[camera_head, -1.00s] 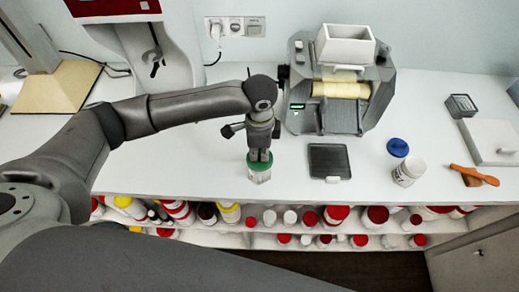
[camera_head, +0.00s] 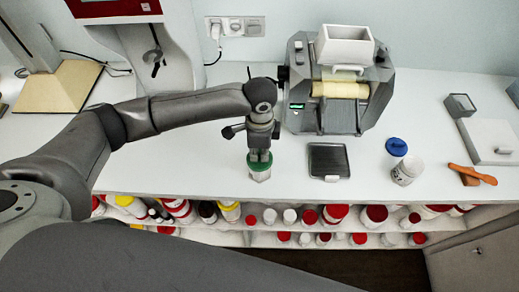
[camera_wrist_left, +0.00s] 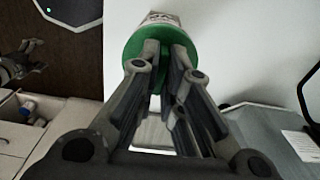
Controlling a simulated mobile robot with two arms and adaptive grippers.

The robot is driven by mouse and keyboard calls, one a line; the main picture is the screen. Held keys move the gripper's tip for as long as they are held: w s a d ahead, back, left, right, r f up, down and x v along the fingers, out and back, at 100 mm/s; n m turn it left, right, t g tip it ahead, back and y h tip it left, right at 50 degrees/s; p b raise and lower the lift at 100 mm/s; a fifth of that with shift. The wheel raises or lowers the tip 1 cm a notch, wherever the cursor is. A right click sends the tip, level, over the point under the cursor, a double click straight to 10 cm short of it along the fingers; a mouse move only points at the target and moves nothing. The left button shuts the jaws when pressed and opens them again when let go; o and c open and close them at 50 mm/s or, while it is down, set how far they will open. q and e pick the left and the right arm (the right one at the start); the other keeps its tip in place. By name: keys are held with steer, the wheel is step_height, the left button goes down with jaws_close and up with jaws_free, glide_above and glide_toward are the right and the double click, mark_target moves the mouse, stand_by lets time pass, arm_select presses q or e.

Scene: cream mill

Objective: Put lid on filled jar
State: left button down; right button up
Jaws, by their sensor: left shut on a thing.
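A small clear jar with pale contents (camera_head: 260,176) stands on the white counter near its front edge. A green lid (camera_head: 259,161) sits over its mouth; I cannot tell whether it is fully seated. My left gripper (camera_head: 260,153) points down from above and is shut on the green lid. In the left wrist view the lid (camera_wrist_left: 134,50) shows around the fingertips of the left gripper (camera_wrist_left: 163,68), with part of the jar (camera_wrist_left: 160,18) beyond it. My right gripper (camera_wrist_left: 32,57) shows small at the left of that view, its fingers apart and empty.
A grey roller mill (camera_head: 338,118) stands behind the jar. A black tray (camera_head: 328,161) lies right of the jar. Farther right are a white jar (camera_head: 407,172), a blue lid (camera_head: 397,147) and an orange spatula (camera_head: 472,174). Shelves below hold several bottles.

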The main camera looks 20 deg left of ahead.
arm_select(q)
steer(key=shift+f, duration=0.1)
stand_by(0.3)
steer(key=c, duration=1.5)
jaws_free()
steer(key=o, duration=0.5)
